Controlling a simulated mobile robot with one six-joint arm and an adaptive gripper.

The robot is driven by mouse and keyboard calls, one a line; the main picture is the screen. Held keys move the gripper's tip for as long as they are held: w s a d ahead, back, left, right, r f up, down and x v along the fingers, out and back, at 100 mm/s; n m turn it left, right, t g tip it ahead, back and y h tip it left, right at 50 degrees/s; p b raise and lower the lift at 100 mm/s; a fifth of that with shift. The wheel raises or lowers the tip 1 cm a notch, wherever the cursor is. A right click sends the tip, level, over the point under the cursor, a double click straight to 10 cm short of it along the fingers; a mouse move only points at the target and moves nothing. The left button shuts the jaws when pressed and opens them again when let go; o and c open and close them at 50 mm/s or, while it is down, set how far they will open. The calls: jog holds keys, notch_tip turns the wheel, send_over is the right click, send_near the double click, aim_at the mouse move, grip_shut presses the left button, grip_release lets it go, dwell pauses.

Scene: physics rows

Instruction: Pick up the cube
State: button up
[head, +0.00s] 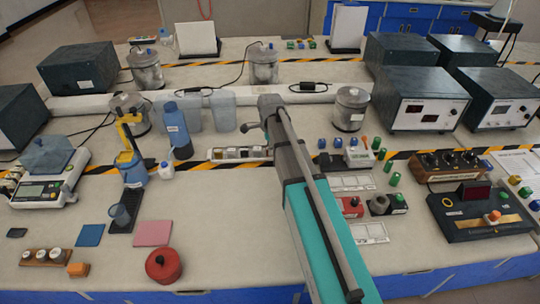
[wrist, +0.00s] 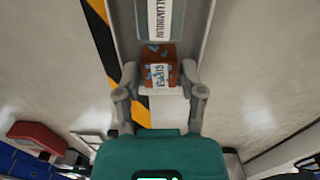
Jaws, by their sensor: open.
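In the wrist view a brown cube (wrist: 171,54) with bluish patches and a white label stands in a pale tray or strip (wrist: 180,20). My gripper (wrist: 160,74) is open, with one fingertip at each side of the cube in the picture. I cannot tell whether either finger touches it. In the head view my gripper (head: 258,122) is above the bench near a white tray (head: 212,154) with several small blocks, and my arm hides part of that area. The brown cube cannot be made out there.
The bench between pot and arm is clear.

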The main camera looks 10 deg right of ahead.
jog(key=shift+f, duration=0.55)
jog(key=shift+c, duration=0.2)
grip_shut()
